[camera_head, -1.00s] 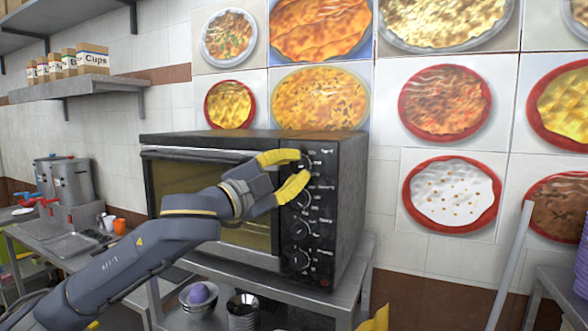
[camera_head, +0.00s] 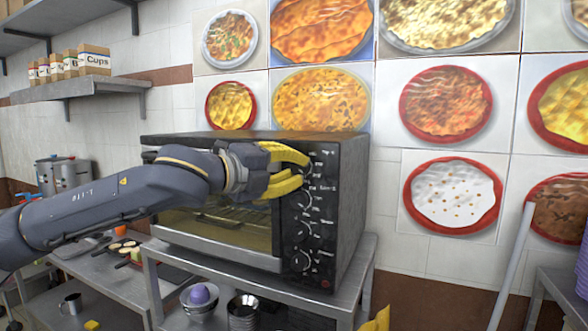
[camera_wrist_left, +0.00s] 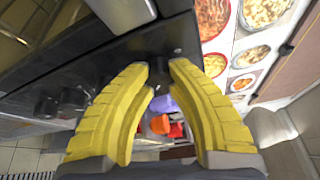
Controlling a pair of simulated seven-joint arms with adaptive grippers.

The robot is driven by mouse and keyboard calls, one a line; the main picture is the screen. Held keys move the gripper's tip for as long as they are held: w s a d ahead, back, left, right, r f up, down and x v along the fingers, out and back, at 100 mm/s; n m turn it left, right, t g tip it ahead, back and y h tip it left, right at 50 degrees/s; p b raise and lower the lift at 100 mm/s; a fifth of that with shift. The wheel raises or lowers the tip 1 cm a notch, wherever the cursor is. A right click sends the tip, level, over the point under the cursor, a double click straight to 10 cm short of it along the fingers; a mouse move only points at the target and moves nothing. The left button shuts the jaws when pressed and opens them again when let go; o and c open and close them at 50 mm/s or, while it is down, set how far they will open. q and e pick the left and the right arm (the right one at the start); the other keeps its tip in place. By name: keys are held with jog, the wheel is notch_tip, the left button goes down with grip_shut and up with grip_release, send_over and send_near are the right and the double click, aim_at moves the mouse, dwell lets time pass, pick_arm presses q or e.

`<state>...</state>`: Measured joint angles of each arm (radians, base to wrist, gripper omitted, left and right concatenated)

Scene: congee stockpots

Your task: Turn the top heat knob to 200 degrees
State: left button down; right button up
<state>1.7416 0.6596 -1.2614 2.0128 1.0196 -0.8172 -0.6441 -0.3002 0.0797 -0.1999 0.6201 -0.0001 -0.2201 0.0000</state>
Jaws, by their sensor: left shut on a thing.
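The black oven (camera_head: 345,185) stands on a metal table, with a column of round knobs on its front panel. My left gripper (camera_head: 303,171) is at the top of this column, its yellow fingers on either side of the top heat knob. The fingers mostly hide that knob in the head view. In the left wrist view the two fingertips (camera_wrist_left: 159,72) close on the small dark top heat knob (camera_wrist_left: 158,80) between them. Its setting cannot be read. Only a yellow tip, apparently of my right gripper (camera_head: 375,320), shows at the bottom edge.
Lower knobs (camera_head: 302,230) sit below the gripper on the same panel. A counter with a metal mug (camera_head: 70,304) is at left.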

pick_arm(q)
jog(key=shift+s+d+m, duration=0.2)
jog(key=shift+d+m, duration=0.05)
jog(key=shift+m, duration=0.05)
jog(key=c, duration=1.3)
grip_release()
jog(key=shift+d, duration=0.1)
jog(key=shift+o, duration=1.2)
jog(key=shift+w, duration=0.1)
jog(key=shift+a, duration=0.2)
jog(key=v, duration=1.2)
